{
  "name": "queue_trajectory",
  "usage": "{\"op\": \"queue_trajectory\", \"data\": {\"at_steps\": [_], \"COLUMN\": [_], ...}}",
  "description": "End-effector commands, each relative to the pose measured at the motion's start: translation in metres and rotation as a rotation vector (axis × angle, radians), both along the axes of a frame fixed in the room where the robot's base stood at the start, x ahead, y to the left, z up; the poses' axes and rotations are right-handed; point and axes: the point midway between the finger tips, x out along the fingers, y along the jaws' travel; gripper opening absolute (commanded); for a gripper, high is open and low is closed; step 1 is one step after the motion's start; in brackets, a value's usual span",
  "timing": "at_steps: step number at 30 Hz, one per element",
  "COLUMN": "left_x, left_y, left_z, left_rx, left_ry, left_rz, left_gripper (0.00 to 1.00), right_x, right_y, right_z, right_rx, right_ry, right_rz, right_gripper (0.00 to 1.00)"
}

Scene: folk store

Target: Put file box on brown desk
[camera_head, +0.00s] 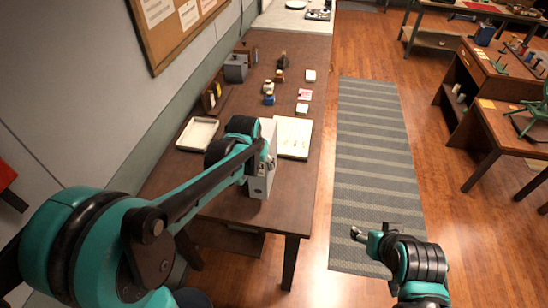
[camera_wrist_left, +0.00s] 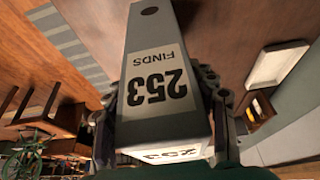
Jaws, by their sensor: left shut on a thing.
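The file box (camera_head: 262,181) is pale grey and stands roughly upright near the front end of the long brown desk (camera_head: 222,205). In the left wrist view the file box (camera_wrist_left: 155,65) shows a white label reading "253 FINDS". My left gripper (camera_head: 268,158) is shut on it, with fingers on both sides. My arm hides part of the box, and I cannot tell whether its bottom touches the desk. My right gripper (camera_head: 374,232) is low at the right, over the floor and apart from the desk; its finger opening is unclear.
A white tray (camera_head: 197,134) lies left of the box and an open pale folder or book (camera_head: 293,138) lies right of it. Several small jars and a grey box (camera_head: 236,68) stand farther back. A striped rug (camera_head: 375,150) covers the floor beside the desk.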

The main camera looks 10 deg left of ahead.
Motion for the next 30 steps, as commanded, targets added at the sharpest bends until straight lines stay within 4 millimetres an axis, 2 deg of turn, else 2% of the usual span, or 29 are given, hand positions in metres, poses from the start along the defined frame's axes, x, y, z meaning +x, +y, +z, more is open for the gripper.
{"op": "queue_trajectory", "data": {"at_steps": [3,8,13,20,30], "left_x": [0.002,0.002,0.002,0.002,0.002], "left_y": [0.019,0.029,0.03,0.03,0.03], "left_z": [-0.011,-0.017,-0.027,-0.057,-0.059], "left_rx": [0.001,0.0,0.0,0.0,0.0], "left_ry": [-0.002,-0.003,-0.002,-0.003,-0.002], "left_rz": [0.004,0.001,0.0,0.0,0.0], "left_gripper": [0.0,0.0,0.0,0.0,0.0], "right_x": [0.0,0.0,0.0,0.0,0.0], "right_y": [0.0,0.0,0.0,0.0,0.0], "right_z": [-0.004,-0.006,-0.009,-0.018,-0.019], "right_rx": [0.0,0.0,0.0,0.0,0.0], "right_ry": [0.0,0.0,0.0,0.0,0.0], "right_rz": [0.0,0.0,0.0,0.0,0.0], "right_gripper": [0.62,0.62,0.62,0.62,0.62]}}
